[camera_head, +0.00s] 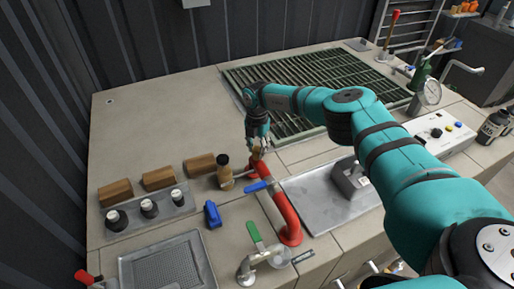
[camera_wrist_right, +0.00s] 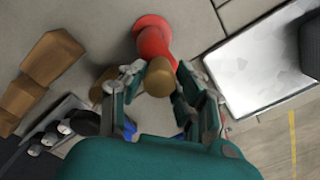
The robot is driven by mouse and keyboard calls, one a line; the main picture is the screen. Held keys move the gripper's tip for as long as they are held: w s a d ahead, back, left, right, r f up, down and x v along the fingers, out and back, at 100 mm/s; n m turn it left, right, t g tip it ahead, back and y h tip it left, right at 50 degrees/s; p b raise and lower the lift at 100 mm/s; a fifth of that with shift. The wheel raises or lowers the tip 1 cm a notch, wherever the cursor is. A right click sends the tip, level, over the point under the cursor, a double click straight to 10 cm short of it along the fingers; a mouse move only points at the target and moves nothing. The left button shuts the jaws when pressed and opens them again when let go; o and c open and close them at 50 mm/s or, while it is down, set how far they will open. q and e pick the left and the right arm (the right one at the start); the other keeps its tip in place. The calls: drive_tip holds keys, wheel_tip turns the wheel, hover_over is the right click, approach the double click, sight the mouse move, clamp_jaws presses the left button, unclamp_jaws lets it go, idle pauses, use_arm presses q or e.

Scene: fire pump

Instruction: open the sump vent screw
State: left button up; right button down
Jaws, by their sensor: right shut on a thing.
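A brass-coloured screw with a round top (camera_wrist_right: 160,77) sits at the upper end of the red pipe (camera_head: 286,210). I take it to be the sump vent screw; in the head view only a little of it (camera_head: 257,153) shows under the fingers. My right gripper (camera_head: 258,143) reaches down onto it from above. In the right wrist view the right gripper's fingers (camera_wrist_right: 158,74) stand on both sides of the screw, shut on it. The red pipe's flanged end (camera_wrist_right: 151,32) shows beyond it. My left gripper is in neither view.
A green-handled tap (camera_head: 254,232) is in front. A metal tray (camera_head: 318,211) lies to the right, a green grate (camera_head: 290,85) behind. The worktop at back left (camera_head: 150,120) is clear.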

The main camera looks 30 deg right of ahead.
drive_tip(key=n+b, duration=0.3)
drive_tip(key=n, duration=0.3)
drive_tip(key=shift+w+f+n+b, duration=0.1)
drive_tip(key=shift+n+b, duration=0.2)
drive_tip(key=n+b, duration=0.3)
drive_tip(key=n, duration=0.3)
drive_tip(key=shift+b, duration=0.4)
drive_tip(key=n+b, duration=0.3)
drive_tip(key=n, duration=0.3)
drive_tip(key=shift+a+n, duration=0.1)
drive_tip(key=shift+n, duration=0.2)
drive_tip(key=n+b, duration=0.1)
drive_tip(key=n, duration=0.2)
drive_tip(key=shift+b, duration=0.35)
drive_tip(key=shift+r+n+b, duration=0.2)
drive_tip(key=shift+n+b, duration=0.15)
drive_tip(key=shift+n, duration=1.05)
drive_tip(key=c, duration=1)
unclamp_jaws()
